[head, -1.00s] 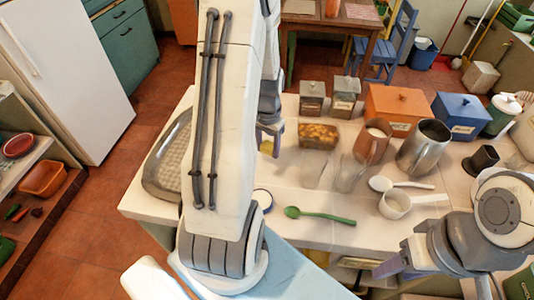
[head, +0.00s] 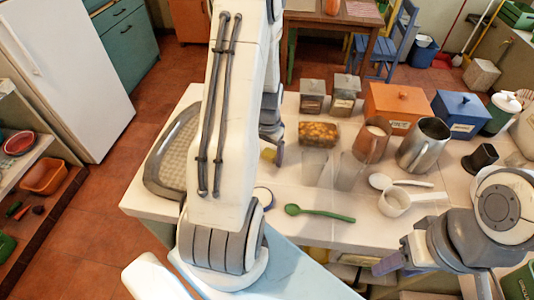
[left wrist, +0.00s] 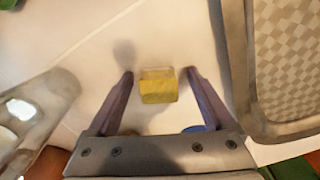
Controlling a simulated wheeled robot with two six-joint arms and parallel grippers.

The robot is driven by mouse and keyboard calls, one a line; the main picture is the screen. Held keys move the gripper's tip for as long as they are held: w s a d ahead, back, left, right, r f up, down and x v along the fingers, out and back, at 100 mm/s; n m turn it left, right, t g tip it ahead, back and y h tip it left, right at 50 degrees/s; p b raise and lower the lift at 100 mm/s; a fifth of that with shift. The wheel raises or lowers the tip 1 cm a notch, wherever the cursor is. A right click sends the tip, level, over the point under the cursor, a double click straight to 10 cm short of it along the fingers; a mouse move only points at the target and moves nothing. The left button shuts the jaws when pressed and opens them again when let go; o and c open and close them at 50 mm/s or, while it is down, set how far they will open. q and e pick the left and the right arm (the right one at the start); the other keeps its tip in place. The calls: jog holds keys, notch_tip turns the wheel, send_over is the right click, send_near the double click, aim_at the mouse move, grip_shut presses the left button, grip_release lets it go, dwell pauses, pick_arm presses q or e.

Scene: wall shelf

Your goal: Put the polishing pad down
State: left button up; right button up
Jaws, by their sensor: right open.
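The polishing pad, a small yellow block (head: 268,156), sits on the white counter (head: 235,152), partly hidden by my left arm and gripper. The pad also shows in the left wrist view (left wrist: 158,88), lying between the two fingertips with a gap on each side. My left gripper (head: 277,151) is open just above and around the pad, not touching it as far as I can see. My right gripper (head: 387,266) is open and empty at the counter's front edge on the right.
A grey-rimmed tray with a checkered floor (left wrist: 240,75) lies to the left of the pad in the head view (head: 150,178).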

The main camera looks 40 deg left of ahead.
aim_at(268, 154)
pick_arm(q)
jog(key=shift+r, duration=0.6)
notch_tip(268, 154, up, 11)
jog(key=b, duration=0.1)
jog(key=s+d+r+m, duration=0.1)
jog(key=d+r+m, duration=0.1)
jog(key=d, duration=0.7)
jog(key=s+d+r+m, duration=0.1)
jog(key=d+r+m, duration=0.1)
jog(key=d, duration=0.8)
jog(key=s+d+r+m+h, duration=0.1)
jog(key=s+d+m, duration=0.4)
jog(key=s+d, duration=0.6)
jog(key=s, duration=0.3)
jog(key=shift+d+r, duration=0.3)
